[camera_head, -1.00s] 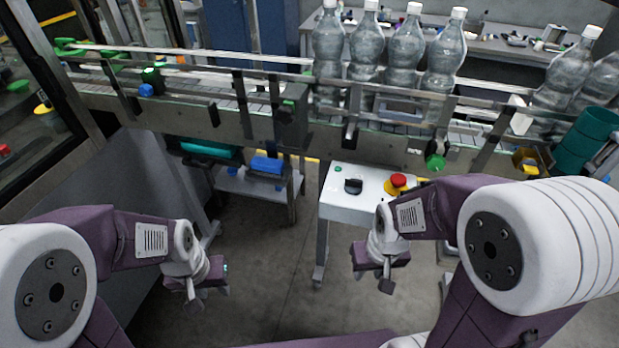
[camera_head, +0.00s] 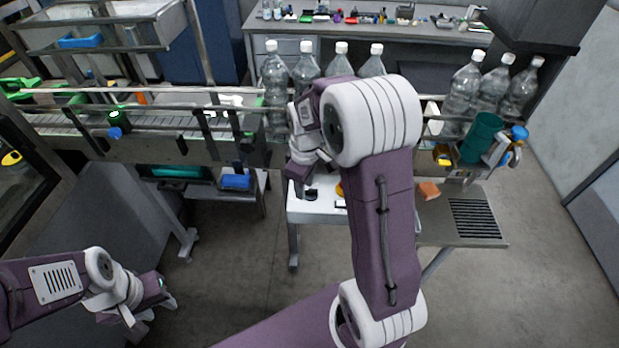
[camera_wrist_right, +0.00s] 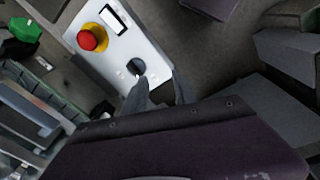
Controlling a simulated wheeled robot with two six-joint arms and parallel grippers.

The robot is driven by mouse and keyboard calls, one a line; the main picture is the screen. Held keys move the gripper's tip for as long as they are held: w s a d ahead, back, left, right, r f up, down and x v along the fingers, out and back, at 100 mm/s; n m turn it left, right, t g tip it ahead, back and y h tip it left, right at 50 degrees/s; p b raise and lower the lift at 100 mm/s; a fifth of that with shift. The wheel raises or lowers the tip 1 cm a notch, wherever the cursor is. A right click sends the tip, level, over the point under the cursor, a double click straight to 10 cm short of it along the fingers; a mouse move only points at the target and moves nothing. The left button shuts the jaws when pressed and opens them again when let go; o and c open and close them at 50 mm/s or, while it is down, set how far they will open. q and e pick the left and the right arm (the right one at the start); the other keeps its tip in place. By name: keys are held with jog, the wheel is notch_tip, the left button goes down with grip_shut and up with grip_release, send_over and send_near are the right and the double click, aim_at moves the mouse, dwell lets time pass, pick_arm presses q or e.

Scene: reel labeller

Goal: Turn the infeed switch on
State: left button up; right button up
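The infeed switch looks to be the black rotary knob (camera_head: 311,195) on top of the white control box (camera_head: 318,216) below the conveyor. In the right wrist view the knob (camera_wrist_right: 136,66) sits on the white panel (camera_wrist_right: 117,50), beside a red mushroom button (camera_wrist_right: 90,37) on a yellow base. My right gripper (camera_head: 298,185) is over the box, its fingers apart and empty. In the wrist view the left fingertip is close to the knob; contact cannot be told. My left gripper (camera_head: 150,306) hangs at lower left, open and empty. My right arm hides part of the box.
The conveyor (camera_head: 180,140) runs across behind the box, with several clear bottles (camera_head: 275,80) on it. A green cylinder (camera_head: 481,137) stands at its right end. A grey side table (camera_head: 440,225) adjoins on the right. Open floor (camera_head: 230,270) lies in front.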

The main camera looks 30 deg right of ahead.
aim_at(311, 190)
jog(key=w+d+n, duration=0.2)
jog(key=w+d, duration=0.1)
jog(key=w+d+n+g, duration=0.1)
jog(key=w+n, duration=0.1)
jog(key=shift+d+f, duration=0.3)
jog(key=shift+f, duration=0.05)
jog(key=shift+d+r+n, duration=0.1)
jog(key=shift+d+n, duration=0.1)
jog(key=shift+n, duration=0.2)
notch_tip(311, 190, down, 9)
jog(key=p, duration=0.2)
jog(key=shift+r+p, duration=0.2)
jog(key=shift+p, duration=0.1)
jog(key=shift+f, duration=0.25)
grip_shut()
